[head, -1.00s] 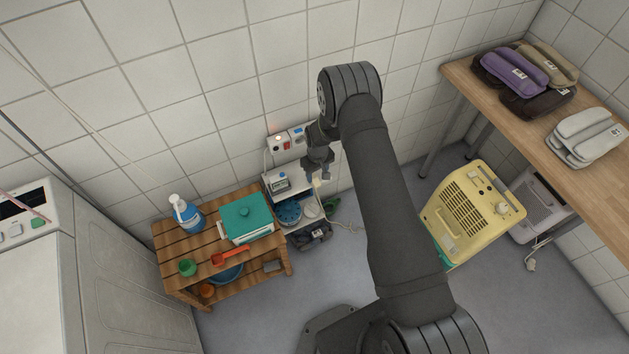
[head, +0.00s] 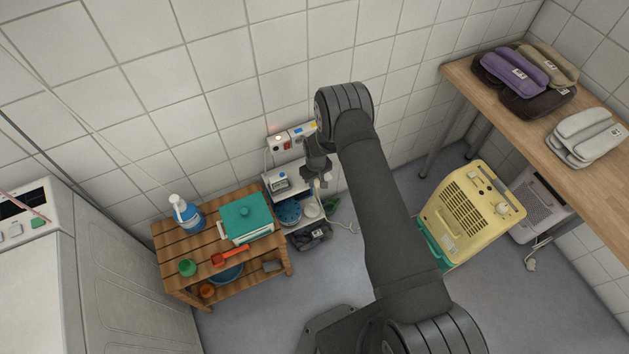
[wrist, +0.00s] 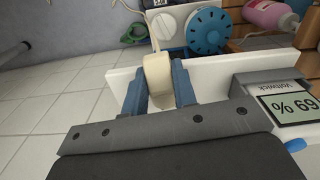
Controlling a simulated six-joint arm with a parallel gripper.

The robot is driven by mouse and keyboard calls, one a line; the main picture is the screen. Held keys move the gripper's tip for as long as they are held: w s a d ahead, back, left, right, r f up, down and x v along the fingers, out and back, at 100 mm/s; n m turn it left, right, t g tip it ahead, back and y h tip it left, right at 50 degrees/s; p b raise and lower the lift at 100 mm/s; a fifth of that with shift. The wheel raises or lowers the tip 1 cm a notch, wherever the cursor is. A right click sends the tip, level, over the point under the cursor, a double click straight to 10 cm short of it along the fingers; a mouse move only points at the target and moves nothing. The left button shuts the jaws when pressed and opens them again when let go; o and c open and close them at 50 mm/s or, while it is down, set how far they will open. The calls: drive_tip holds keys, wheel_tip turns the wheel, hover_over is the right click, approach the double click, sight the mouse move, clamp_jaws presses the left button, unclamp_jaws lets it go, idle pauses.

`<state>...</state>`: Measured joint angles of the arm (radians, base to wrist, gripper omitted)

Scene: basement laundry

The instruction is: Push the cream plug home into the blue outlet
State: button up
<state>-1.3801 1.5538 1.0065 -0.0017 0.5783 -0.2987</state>
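The cream plug (wrist: 157,78) sits between the two blue fingers of my gripper (wrist: 158,88) in the wrist view, with a finger against each side. In the head view my gripper (head: 317,181) is near the wall, below and right of the outlet strip, and the plug is too small to make out clearly. A pale cord (head: 343,224) runs from near it to the floor. The blue outlet (head: 298,132) is on the white wall strip, between a red part and a yellow part. The outlet does not show in the wrist view.
A white shelf (wrist: 218,72) with a grey display unit (wrist: 285,103) lies close by my gripper. A wooden rack (head: 175,245) with a blue bottle (head: 188,214) stands left. A yellow heater-like unit (head: 470,212) stands right, with open floor between.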

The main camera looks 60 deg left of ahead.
drive_tip(key=shift+c, duration=1.3)
drive_tip(key=shift+r, duration=0.15)
drive_tip(key=shift+r, duration=0.6)
wheel_tip(320, 180, up, 2)
drive_tip(key=shift+r, duration=0.2)
drive_tip(key=w+d+r, duration=0.7)
drive_tip(key=w, duration=0.1)
wheel_tip(320, 180, up, 4)
drive_tip(key=m, duration=0.1)
hover_over(316, 180)
drive_tip(key=s+d, duration=0.1)
drive_tip(key=d, duration=0.1)
drive_tip(key=shift+s+f, duration=0.1)
drive_tip(key=shift+f, duration=0.1)
drive_tip(key=shift+a, duration=2.85)
